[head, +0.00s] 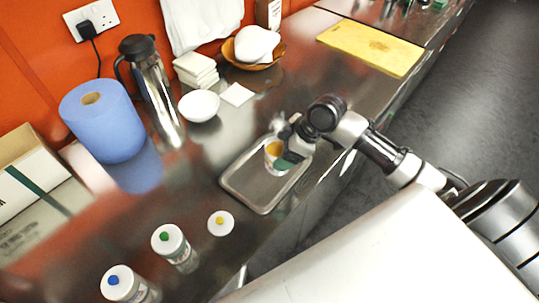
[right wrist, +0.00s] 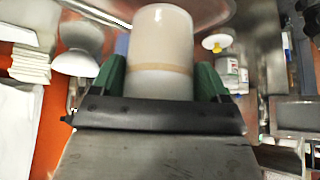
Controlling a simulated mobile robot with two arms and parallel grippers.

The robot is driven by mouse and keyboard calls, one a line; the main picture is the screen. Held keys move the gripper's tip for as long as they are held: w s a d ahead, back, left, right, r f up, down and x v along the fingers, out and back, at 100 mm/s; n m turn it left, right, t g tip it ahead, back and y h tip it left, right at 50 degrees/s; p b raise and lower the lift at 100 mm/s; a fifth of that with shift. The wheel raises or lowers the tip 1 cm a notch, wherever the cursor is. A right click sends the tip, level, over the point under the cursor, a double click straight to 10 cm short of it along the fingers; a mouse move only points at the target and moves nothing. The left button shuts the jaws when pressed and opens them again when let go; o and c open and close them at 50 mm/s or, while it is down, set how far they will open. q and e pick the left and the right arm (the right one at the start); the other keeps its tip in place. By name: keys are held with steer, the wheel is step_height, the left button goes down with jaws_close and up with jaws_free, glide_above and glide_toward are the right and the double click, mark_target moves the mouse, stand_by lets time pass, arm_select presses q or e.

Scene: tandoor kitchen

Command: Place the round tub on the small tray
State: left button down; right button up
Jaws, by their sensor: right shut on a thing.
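The round tub (head: 272,150) is white with an orange-yellow patch in the head view. My right gripper (head: 286,158) is shut on it, with green fingers on its sides. In the right wrist view the tub (right wrist: 160,45) shows pale with a tan band, between the two green fingers (right wrist: 160,80). The small tray (head: 255,193) is a metal tray with a raised rim on the steel counter. The tub is over the tray's far part; I cannot tell whether it touches the tray's floor. My left gripper is not in view.
Three white-lidded containers stand at the front left, with blue (head: 115,281), green (head: 167,239) and yellow (head: 221,222) knobs. A white bowl (head: 199,105), blue paper roll (head: 101,122) and steel flask (head: 152,85) stand behind. A yellow board (head: 369,48) lies at the far right.

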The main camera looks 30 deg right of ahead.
mark_target(274, 144)
steer(key=w+f, duration=0.1)
steer(key=w+a, duration=0.1)
steer(key=w, duration=0.1)
steer(key=w+f, duration=0.1)
steer(key=shift+w+a+f+p, duration=0.15)
steer(key=shift+f+p, duration=0.2)
step_height(274, 144, down, 3)
steer(key=shift+f+p, duration=0.1)
steer(key=shift+p, duration=0.45)
steer(key=shift+f, duration=0.4)
steer(key=shift+f, duration=0.15)
steer(key=o, duration=1.2)
steer(key=shift+c, duration=0.2)
